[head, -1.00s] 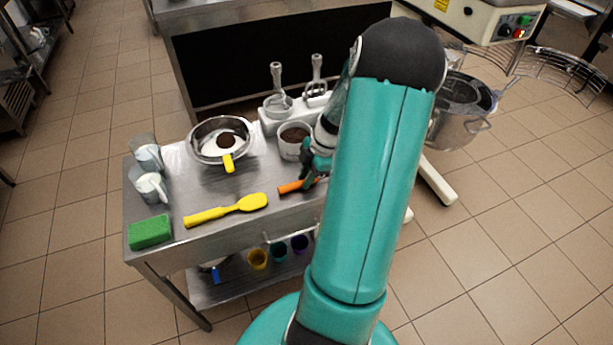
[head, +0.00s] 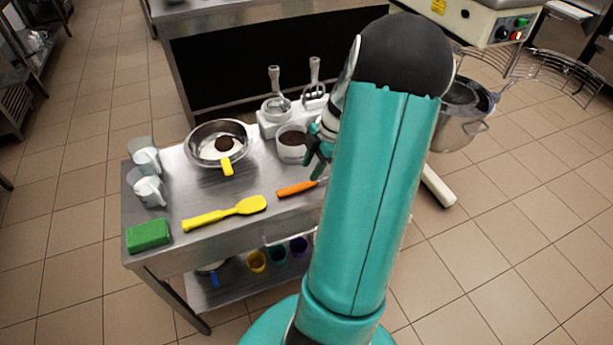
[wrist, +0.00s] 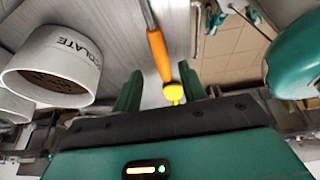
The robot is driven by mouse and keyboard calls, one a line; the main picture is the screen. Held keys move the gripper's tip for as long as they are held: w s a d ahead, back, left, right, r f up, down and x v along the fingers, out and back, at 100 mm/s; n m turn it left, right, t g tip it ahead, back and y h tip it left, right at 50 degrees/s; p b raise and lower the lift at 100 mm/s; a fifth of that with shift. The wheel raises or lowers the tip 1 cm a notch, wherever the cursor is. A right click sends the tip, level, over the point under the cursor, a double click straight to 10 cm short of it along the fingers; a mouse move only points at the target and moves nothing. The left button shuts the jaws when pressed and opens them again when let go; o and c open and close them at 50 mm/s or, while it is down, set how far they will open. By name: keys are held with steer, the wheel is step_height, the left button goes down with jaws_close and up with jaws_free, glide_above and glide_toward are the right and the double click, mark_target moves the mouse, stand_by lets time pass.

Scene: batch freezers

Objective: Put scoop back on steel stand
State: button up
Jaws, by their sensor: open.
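Two metal-handled tools, which look like scoops, stand in a pale block-like stand (head: 268,126) at the table's back: one on the left (head: 275,82), one on the right (head: 315,75). I cannot tell whether this is the steel stand. An orange-handled tool (head: 296,188) lies on the table; its metal end is hidden by my arm in the head view. My gripper (head: 316,157) is open and empty above the table, partly behind my arm. In the wrist view the orange handle (wrist: 158,56) lies beyond and between the open fingertips (wrist: 160,88), apart from them.
A chocolate tub (head: 291,143) stands left of my gripper. A steel bowl (head: 200,142) holds a yellow-handled tool (head: 227,166). A yellow spatula (head: 225,212), green sponge (head: 148,235) and clear jugs (head: 148,190) occupy the left side. A pot (head: 455,130) stands right.

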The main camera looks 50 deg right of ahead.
mark_target(320, 180)
steer(key=v, duration=0.6)
steer(key=w+a+r+m+h, duration=0.25)
steer(key=a+r, duration=0.35)
steer(key=a, duration=0.4)
steer(key=w+a+r+m+h, duration=0.1)
steer(key=w+a+r+m, duration=0.3)
steer(key=a, duration=0.7)
steer(key=s+a+r+m+t, duration=0.1)
steer(key=s+a+r+m, duration=0.1)
steer(key=a, duration=0.6)
steer(key=s+a+r+m+t, duration=0.2)
steer(key=s+a+r+m, duration=0.1)
steer(key=a, duration=0.6)
steer(key=shift+s+a+r, duration=0.2)
steer(key=shift+s+r, duration=0.3)
steer(key=shift+s, duration=0.75)
steer(key=shift+d+m, duration=0.15)
steer(key=shift+m, duration=0.1)
